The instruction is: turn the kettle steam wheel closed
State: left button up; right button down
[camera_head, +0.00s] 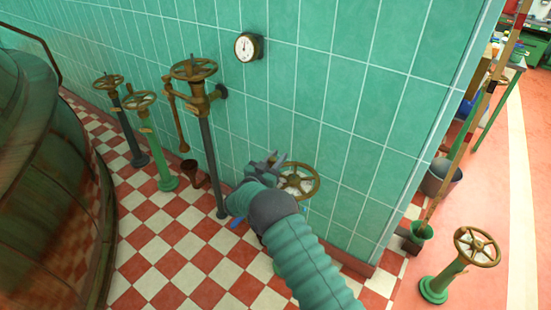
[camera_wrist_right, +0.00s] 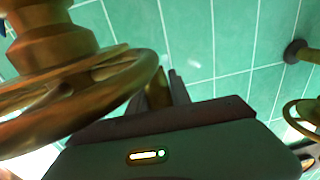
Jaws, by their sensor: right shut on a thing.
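A brass spoked handwheel (camera_head: 298,181) stands close to the green tiled wall in the middle of the head view. My right gripper (camera_head: 270,161) is at its left side, with my teal-sleeved arm coming up from below. In the right wrist view the handwheel (camera_wrist_right: 118,88) fills the left side, and the gripper's dark fingers (camera_wrist_right: 167,88) are at its rim. The gripper is shut on the rim; the exact contact is partly hidden. The wheel's lower part is hidden by my arm in the head view. My left gripper is not in view.
Several other handwheels stand on posts: a tall one (camera_head: 194,69) and a green-posted one (camera_head: 139,100) at left, another (camera_head: 477,247) at right. A round gauge (camera_head: 245,47) is on the wall. A large copper kettle (camera_head: 45,170) fills the left edge.

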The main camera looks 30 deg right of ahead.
jog(key=shift+s+d+f+g, duration=0.2)
jog(key=shift+s+d+g, duration=0.1)
jog(key=shift+s+d, duration=0.35)
jog(key=c, duration=1.5)
grip_release()
jog(key=shift+d+r, duration=0.1)
jog(key=o, duration=0.3)
jog(key=shift+s+d, duration=0.15)
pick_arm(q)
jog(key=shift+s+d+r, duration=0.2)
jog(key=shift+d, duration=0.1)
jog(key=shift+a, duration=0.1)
pick_arm(e)
jog(key=shift+w+a+r, duration=0.1)
jog(key=shift+w+a, duration=0.25)
